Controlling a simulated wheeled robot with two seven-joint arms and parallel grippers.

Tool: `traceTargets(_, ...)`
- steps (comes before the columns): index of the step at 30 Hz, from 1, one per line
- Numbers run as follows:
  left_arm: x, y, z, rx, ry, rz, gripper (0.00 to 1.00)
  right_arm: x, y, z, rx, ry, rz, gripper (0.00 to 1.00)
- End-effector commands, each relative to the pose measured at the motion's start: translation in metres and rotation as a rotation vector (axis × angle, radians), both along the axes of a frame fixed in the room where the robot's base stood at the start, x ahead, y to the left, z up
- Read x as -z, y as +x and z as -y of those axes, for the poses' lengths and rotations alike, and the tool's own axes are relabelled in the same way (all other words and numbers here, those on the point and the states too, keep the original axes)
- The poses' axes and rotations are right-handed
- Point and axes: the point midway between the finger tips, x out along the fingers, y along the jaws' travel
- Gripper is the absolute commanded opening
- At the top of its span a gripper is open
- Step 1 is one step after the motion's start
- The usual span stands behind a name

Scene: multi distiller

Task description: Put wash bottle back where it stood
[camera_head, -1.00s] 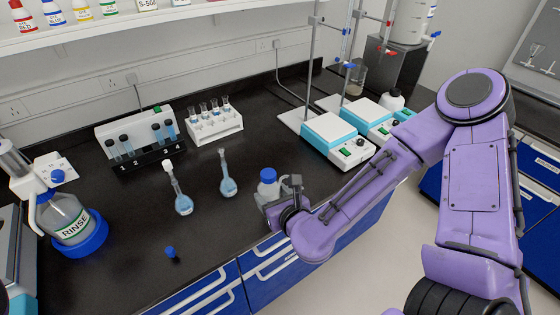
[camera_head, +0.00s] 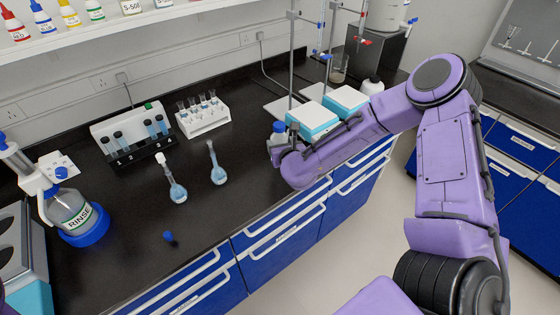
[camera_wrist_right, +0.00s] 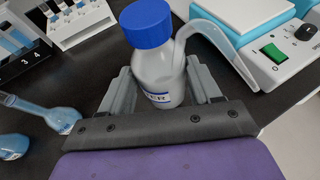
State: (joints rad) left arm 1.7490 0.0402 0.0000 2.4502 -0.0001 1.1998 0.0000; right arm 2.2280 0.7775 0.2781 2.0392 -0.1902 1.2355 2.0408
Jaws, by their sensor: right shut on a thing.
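The wash bottle (camera_wrist_right: 158,75) is white with a blue cap, a clear bent spout and a label ending in "TER". It stands upright between the fingers of my right gripper (camera_wrist_right: 162,92), which is shut on it. In the head view the bottle (camera_head: 279,129) shows above my right gripper (camera_head: 281,143), near the bench's front edge and beside the hotplates. I cannot tell whether its base touches the bench. My left gripper is not in view.
Two hotplate stirrers (camera_head: 312,117) with stands are close to the right of the bottle. Two flasks of blue liquid (camera_head: 218,175), a test tube rack (camera_head: 204,119) and a loose blue cap (camera_head: 168,236) are to the left. The bench middle (camera_head: 255,185) is clear.

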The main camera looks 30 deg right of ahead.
Motion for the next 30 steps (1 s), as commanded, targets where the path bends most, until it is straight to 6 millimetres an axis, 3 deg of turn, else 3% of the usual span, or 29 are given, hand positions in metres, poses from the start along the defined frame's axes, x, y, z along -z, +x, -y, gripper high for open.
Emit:
traceTargets(5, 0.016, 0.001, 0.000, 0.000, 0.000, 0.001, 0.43, 0.018, 0.012, 0.002, -0.001, -0.002, 0.000, 0.46)
traceTargets(9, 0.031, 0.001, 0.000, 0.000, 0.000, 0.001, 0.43, 0.044, 0.013, 0.002, -0.002, -0.002, -0.001, 0.46)
traceTargets(21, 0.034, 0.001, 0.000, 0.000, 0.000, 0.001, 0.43, 0.048, 0.012, 0.002, -0.001, 0.000, 0.001, 0.46)
traceTargets(22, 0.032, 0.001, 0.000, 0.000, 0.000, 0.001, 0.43, 0.047, 0.012, 0.002, 0.000, -0.001, 0.000, 0.72)
traceTargets(24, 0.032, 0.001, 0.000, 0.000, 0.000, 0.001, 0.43, 0.046, 0.012, 0.002, 0.000, -0.001, 0.000, 0.88)
traceTargets(30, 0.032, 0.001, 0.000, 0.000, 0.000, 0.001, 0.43, 0.046, 0.012, 0.002, 0.000, -0.001, 0.000, 0.88)
